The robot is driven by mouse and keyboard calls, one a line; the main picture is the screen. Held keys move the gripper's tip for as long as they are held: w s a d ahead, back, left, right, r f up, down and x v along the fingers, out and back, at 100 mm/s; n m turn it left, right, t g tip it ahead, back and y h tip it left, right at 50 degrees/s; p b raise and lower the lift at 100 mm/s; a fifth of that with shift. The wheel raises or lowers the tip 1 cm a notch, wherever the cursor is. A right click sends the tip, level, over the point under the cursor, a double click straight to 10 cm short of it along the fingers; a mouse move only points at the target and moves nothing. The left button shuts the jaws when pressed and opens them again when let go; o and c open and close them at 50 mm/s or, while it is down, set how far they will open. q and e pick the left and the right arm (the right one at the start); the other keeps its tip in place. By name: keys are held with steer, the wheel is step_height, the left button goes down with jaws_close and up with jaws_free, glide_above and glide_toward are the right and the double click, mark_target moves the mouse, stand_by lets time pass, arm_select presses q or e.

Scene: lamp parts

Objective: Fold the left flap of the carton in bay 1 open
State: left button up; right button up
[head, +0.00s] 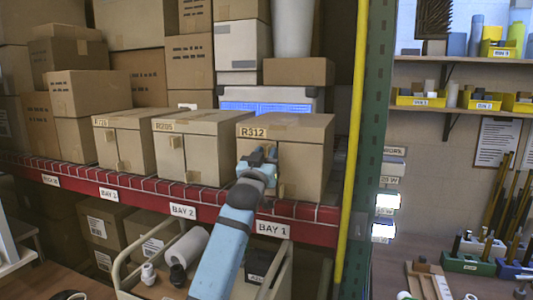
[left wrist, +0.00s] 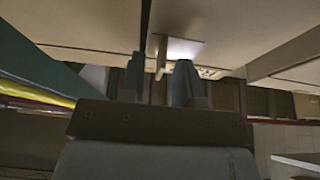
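The carton marked R312 (head: 312,130) stands on the shelf above the BAY 1 label (head: 273,229). Its front has two flaps, and both look closed. The left flap (head: 243,150) is largely covered by my left gripper (head: 258,157), which is right at its front. The right flap (head: 305,175) has a small tab (head: 281,190) near its inner edge. In the left wrist view, the two fingers (left wrist: 160,80) are apart, with a thin light tab (left wrist: 162,56) between them. Gaps seem to show beside the tab. My right gripper is not in view.
Closed cartons (head: 190,145) stand left of R312 on the red-edged shelf. A green post (head: 367,120) and yellow pole (head: 351,150) rise to its right. More boxes (head: 188,60) are stacked behind.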

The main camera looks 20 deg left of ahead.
arm_select(q)
jaws_close()
steer(key=shift+a, duration=0.1)
stand_by(0.3)
